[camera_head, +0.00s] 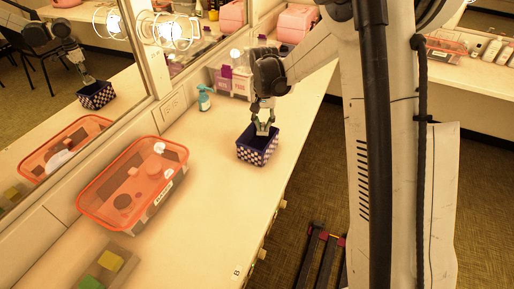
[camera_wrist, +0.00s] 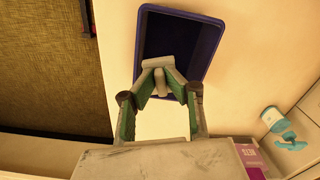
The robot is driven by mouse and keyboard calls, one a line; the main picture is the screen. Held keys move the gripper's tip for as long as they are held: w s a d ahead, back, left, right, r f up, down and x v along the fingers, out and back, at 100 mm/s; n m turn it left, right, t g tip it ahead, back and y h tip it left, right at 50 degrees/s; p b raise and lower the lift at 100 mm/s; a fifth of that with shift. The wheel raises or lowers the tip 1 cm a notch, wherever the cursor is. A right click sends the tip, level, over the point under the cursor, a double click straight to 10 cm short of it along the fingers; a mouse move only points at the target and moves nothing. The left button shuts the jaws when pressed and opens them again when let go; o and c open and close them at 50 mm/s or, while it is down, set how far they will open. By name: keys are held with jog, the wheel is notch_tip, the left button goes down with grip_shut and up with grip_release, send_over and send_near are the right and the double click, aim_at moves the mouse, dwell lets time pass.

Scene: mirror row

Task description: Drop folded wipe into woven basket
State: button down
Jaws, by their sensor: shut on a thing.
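The woven basket (camera_head: 257,150) is dark blue and white checked and stands upright on the counter. In the wrist view its dark blue rim and inside (camera_wrist: 180,42) show beyond the fingertips. My gripper (camera_head: 263,118) points down over the basket, with its fingertips at about the far rim in the head view. In the wrist view my gripper (camera_wrist: 161,84) has green-padded fingers, shut on the folded wipe.
An orange-lidded box (camera_head: 133,185) and a tray with green and yellow blocks (camera_head: 107,265) stand nearer on the counter. A teal-topped bottle (camera_head: 204,98) stands near the mirror. The counter's open edge is close to the basket's right.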

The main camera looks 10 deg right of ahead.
jog(key=shift+f+b, duration=0.3)
jog(key=shift+f, duration=0.75)
jog(key=c, duration=1.7)
grip_release()
notch_tip(320, 180, up, 12)
jog(key=shift+r, duration=0.1)
